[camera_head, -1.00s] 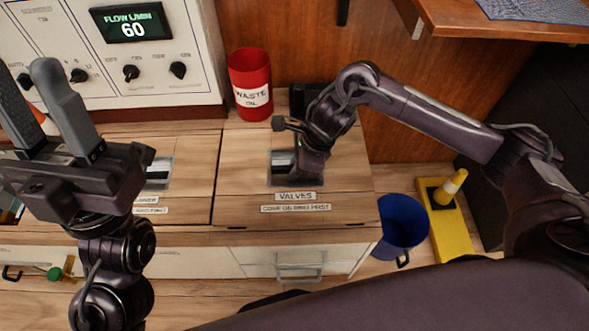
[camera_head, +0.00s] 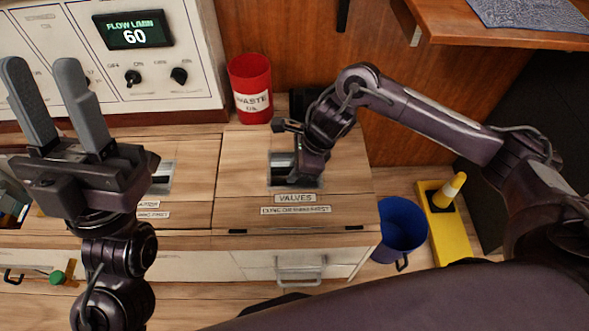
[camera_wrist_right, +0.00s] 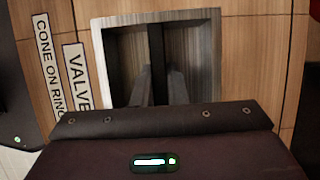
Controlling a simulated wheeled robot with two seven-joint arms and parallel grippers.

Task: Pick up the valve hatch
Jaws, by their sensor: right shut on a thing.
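The valve hatch (camera_head: 234,207) is a wooden panel labelled VALVES, lying flat in the counter top. It has a recessed metal handle (camera_head: 281,168), which also shows in the right wrist view (camera_wrist_right: 206,60). My right gripper (camera_wrist_right: 160,88) reaches down into the recess and is shut on the bar in its middle. In the head view my right wrist hides the right part of the recess. My left gripper (camera_head: 45,105) is raised at the left, fingers up, apart and empty.
A red waste oil cup (camera_head: 249,78) stands just behind the hatch. A control panel (camera_head: 190,30) stands at the back left. A blue bucket (camera_head: 398,232) and a yellow stand (camera_head: 446,225) are on the floor to the right. A wooden shelf (camera_head: 450,22) overhangs at the upper right.

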